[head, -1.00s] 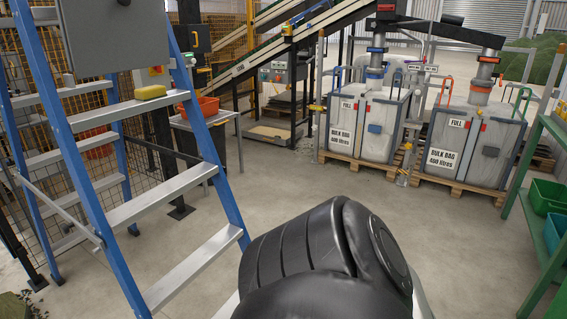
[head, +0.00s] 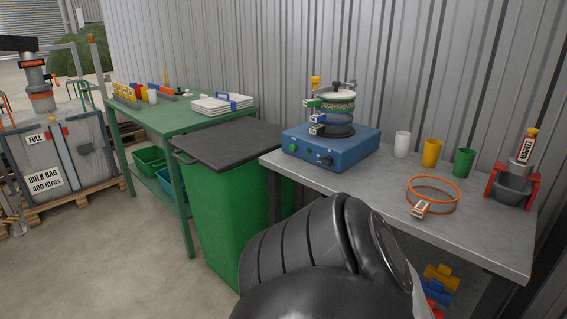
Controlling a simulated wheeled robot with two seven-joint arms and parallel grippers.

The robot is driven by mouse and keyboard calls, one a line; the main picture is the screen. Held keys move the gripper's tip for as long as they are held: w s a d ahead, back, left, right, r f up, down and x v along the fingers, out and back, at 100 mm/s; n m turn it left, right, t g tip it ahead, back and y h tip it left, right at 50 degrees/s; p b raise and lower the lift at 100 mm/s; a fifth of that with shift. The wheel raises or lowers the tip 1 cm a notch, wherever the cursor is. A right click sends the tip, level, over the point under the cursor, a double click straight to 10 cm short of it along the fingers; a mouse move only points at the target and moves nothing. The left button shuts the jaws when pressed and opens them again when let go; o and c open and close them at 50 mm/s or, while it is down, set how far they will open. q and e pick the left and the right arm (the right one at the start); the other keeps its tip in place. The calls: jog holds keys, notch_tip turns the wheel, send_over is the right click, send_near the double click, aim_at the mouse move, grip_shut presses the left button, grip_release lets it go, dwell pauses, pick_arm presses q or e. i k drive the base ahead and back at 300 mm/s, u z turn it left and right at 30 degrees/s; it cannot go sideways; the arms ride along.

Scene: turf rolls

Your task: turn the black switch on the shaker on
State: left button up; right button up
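The shaker (head: 331,147) is a blue box with a clamped round sieve vessel on top, on the grey table at the right in the head view. Its front face carries a green round button (head: 292,148) and a small black switch or knob (head: 325,160). The setting of the black switch is too small to tell. One of my black arm parts fills the bottom middle of the view, in front of the table and apart from the shaker. Neither gripper shows.
The grey table (head: 480,236) also holds white, yellow and green cups (head: 431,153), an orange ring (head: 433,195) and a red-framed grey pot (head: 513,182). A green lidded bin (head: 215,215) stands left of it. A green bench (head: 150,139) is behind. Floor at lower left is clear.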

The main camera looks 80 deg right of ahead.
aim_at(327, 161)
jog(key=z, duration=1)
jog(key=k, duration=0.45)
jog(key=z, duration=0.05)
